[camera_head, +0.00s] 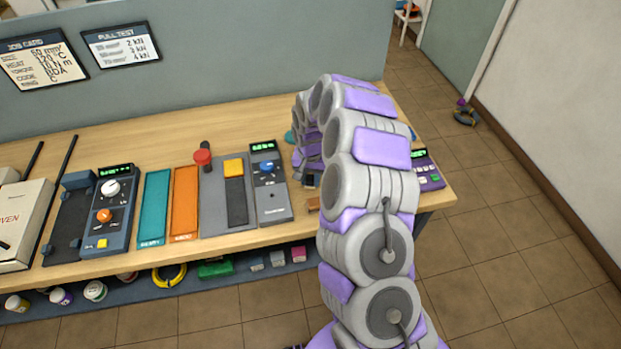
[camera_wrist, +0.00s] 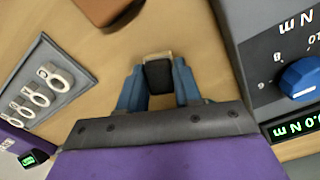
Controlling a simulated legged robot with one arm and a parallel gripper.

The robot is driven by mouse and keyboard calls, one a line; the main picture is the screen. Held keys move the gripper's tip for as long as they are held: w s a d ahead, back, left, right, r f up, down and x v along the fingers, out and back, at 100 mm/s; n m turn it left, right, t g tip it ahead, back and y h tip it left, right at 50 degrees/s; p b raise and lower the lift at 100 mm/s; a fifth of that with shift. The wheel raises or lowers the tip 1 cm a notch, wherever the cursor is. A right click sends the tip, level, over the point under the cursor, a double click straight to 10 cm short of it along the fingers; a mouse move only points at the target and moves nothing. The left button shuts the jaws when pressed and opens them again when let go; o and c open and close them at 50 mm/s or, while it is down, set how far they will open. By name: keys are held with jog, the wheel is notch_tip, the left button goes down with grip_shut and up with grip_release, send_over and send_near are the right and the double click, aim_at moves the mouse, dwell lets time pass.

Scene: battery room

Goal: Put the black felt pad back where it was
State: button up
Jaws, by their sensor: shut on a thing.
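The black felt pad (camera_wrist: 158,76) is a small dark piece held between the blue fingers of my gripper (camera_wrist: 159,82) in the wrist view. A thin tan edge shows at its far end. My gripper is shut on it over the bench, between a grey plate with ring lugs and the torque unit. In the head view my arm hides most of the gripper. A dark bit shows at its end, to the right of the grey torque unit (camera_head: 270,185). I cannot tell whether the pad touches the bench top.
A brown block (camera_wrist: 105,8) lies beyond the pad. The lug plate (camera_wrist: 45,85) is left in the wrist view; the blue knob (camera_wrist: 300,78) is right. A purple meter (camera_head: 428,172) stands near the bench's right end. Bare wood (camera_head: 150,125) shows along the back.

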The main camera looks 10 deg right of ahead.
aim_at(309, 178)
jog(key=shift+a, duration=0.6)
jog(key=o, duration=0.8)
jog(key=shift+a, duration=0.15)
jog(key=shift+o, duration=0.8)
jog(key=shift+d, duration=0.2)
jog(key=shift+o, duration=0.2)
jog(key=shift+d, duration=0.5)
jog(key=shift+a+r, duration=0.15)
jog(key=shift+r, duration=0.1)
notch_tip(309, 178, up, 11)
jog(key=p, duration=0.3)
jog(key=s+a+r+n, duration=0.2)
jog(key=s+a+r, duration=0.1)
jog(key=s+r, duration=0.5)
jog(key=s+d+r+n+g, duration=0.1)
jog(key=s+r, duration=0.2)
jog(key=s, duration=1.4)
jog(key=s+d+r+n, duration=0.1)
jog(key=s+r, duration=0.3)
jog(key=s, duration=1.3)
jog(key=shift+d+n+g, duration=0.3)
jog(key=shift+d+g, duration=0.05)
jog(key=shift+g, duration=0.05)
